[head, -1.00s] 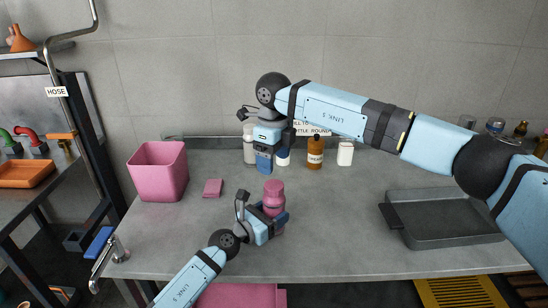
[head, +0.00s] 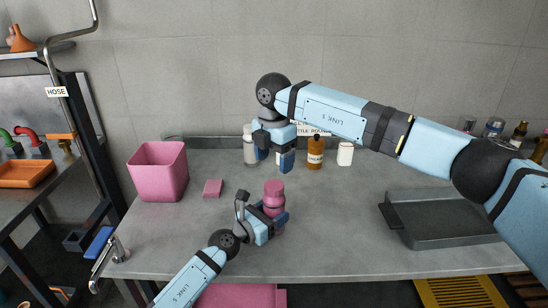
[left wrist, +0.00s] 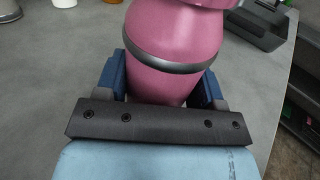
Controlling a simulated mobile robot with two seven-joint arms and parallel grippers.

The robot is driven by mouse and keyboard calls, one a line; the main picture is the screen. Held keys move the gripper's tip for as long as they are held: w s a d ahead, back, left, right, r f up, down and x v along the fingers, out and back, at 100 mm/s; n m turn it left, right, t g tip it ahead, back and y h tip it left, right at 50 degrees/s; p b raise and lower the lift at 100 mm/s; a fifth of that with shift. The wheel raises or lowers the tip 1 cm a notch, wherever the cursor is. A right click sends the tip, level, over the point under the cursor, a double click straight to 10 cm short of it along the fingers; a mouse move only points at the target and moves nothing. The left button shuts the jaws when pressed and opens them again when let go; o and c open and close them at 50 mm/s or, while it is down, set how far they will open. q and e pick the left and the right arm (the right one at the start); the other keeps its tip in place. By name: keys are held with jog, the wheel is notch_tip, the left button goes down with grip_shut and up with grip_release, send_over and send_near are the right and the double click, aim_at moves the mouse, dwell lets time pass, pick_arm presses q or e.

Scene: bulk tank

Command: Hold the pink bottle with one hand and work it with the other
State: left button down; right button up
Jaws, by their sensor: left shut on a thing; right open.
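The pink bottle (head: 274,193) stands upright near the middle of the grey counter, with a pink top. My left gripper (head: 277,221) is shut on its body from the front left. In the left wrist view the pink bottle (left wrist: 174,45) sits between the two blue fingers of my left gripper (left wrist: 164,85), with a dark band around it; its top is cut off by the frame edge. My right gripper (head: 274,158) is open and empty, pointing down above and behind the bottle, apart from it.
Behind my right gripper stand a grey-white bottle (head: 250,148), a brown bottle (head: 315,153) and a white bottle (head: 345,154). A pink bin (head: 158,172) and a pink block (head: 212,188) are at left. A dark tray (head: 445,236) is at right.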

aim_at(274, 185)
jog(key=shift+f, duration=4)
jog(key=c, duration=0.9)
jog(key=n, duration=0.3)
jog(key=shift+n, duration=0.3)
jog(key=n, duration=0.8)
jog(key=shift+r+n, duration=0.1)
jog(key=shift+n, duration=0.2)
jog(key=n, duration=0.8)
jog(key=shift+n, duration=0.3)
jog(key=n, duration=1)
jog(key=shift+n, duration=0.4)
jog(key=n, duration=0.4)
jog(key=shift+r, duration=0.25)
